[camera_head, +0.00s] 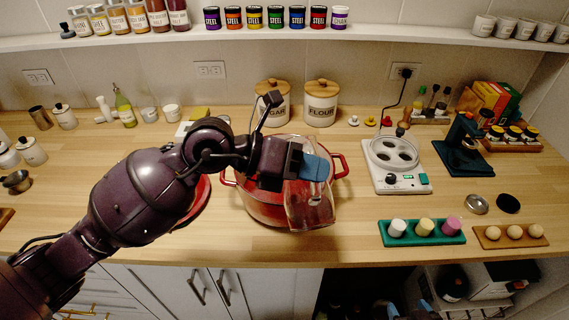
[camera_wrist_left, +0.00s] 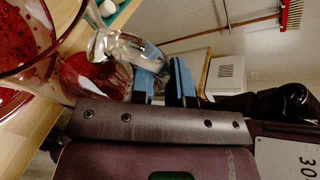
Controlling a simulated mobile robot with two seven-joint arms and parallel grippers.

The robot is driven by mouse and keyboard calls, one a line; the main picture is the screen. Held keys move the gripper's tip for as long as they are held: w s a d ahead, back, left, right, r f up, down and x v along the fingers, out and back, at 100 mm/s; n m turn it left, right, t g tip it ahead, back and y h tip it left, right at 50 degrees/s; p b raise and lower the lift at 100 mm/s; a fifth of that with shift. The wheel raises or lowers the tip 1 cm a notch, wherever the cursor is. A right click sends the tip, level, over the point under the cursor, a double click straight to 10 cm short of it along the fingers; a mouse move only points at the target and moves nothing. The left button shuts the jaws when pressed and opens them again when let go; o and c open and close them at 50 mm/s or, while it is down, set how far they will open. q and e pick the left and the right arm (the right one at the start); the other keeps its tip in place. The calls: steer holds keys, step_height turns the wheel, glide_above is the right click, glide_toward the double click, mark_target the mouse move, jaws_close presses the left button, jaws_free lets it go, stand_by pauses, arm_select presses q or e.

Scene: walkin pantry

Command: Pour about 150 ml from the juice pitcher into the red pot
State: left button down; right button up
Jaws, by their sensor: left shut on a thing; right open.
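The red pot (camera_head: 262,212) stands on the wooden counter with red handles at its sides. The clear glass juice pitcher (camera_head: 312,206) is at the pot's right side, overlapping its rim in the head view. My left gripper (camera_head: 312,168) is shut on the pitcher's handle. The left wrist view shows the blue fingers (camera_wrist_left: 165,82) at the clear handle and red liquid in the pitcher (camera_wrist_left: 90,75). The pitcher looks tilted; I cannot tell whether juice is flowing. My arm hides part of the pot. My right gripper (camera_head: 411,311) is open below the counter's front edge, mostly out of frame.
A red round item (camera_head: 196,208) lies left of the pot, partly behind my arm. Sugar (camera_head: 273,103) and flour (camera_head: 321,103) canisters stand behind. A white hot plate (camera_head: 396,165), a green tray (camera_head: 421,240) and a wooden egg tray (camera_head: 511,245) are to the right.

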mark_target(316, 224)
arm_select(q)
steer(key=shift+s+f+m, duration=0.1)
steer(key=shift+s+m, duration=0.05)
steer(key=shift+m, duration=0.15)
steer(key=shift+s+d+r+m+t+p, duration=0.1)
steer(key=shift+s+r+m+t+p, duration=0.25)
steer(key=shift+r, duration=0.35)
steer(key=shift+s+r+m+t+y, duration=0.2)
steer(key=shift+r+m+t+y, duration=0.05)
steer(key=shift+y, duration=0.05)
steer(key=f+b, duration=0.1)
steer(key=s+f+m+t+b, duration=0.1)
steer(key=s+m+b, duration=0.1)
steer(key=shift+s+d+f+t+y+b, duration=0.2)
steer(key=shift+d+f+t+y+b, duration=0.1)
steer(key=shift+f+t, duration=0.1)
steer(key=shift+s+f+m+t+b, duration=0.3)
steer(key=shift+f+m+t+b, duration=0.35)
steer(key=shift+f+b, duration=0.2)
steer(key=shift+s+f+m+t+b, duration=0.1)
steer(key=shift+f+m+t+b, duration=0.4)
steer(key=shift+b, duration=0.3)
stand_by(0.3)
